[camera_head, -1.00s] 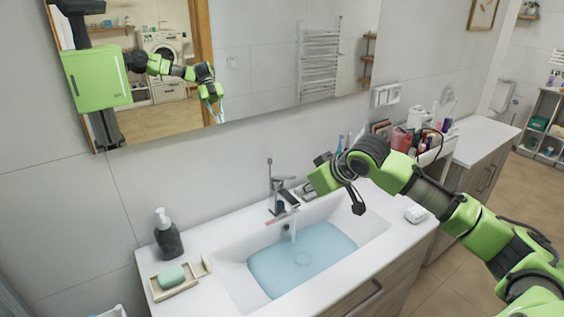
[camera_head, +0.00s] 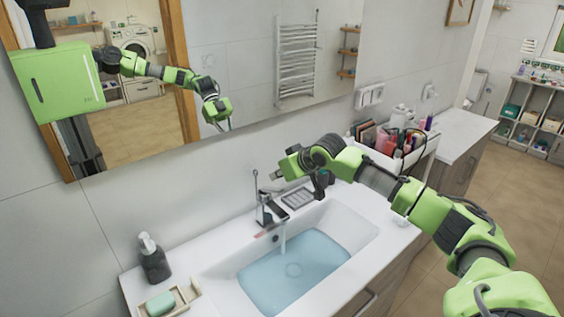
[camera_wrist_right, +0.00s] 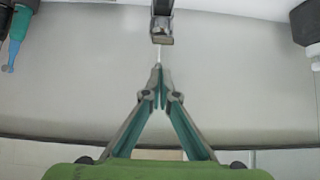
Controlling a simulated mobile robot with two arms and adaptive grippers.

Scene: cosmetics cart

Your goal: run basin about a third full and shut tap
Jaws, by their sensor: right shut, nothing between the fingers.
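The white basin (camera_head: 352,224) is set in the counter, with a pool of pale blue water (camera_head: 300,270) over its bottom. The chrome tap (camera_head: 261,200) stands at its back edge. A thin stream (camera_head: 283,238) runs from the spout into the pool. My right gripper (camera_head: 276,175) is just right of and slightly above the tap top, apart from it. In the right wrist view the fingertips (camera_wrist_right: 159,76) are together and empty, pointing at the tap (camera_wrist_right: 161,28). My left gripper is not in view.
A dark soap dispenser (camera_head: 154,262) and a green soap bar (camera_head: 160,303) on a dish stand left of the basin. A white organizer (camera_head: 385,160) of cosmetics stands behind my right arm. The mirror (camera_head: 250,60) above reflects my body and arm.

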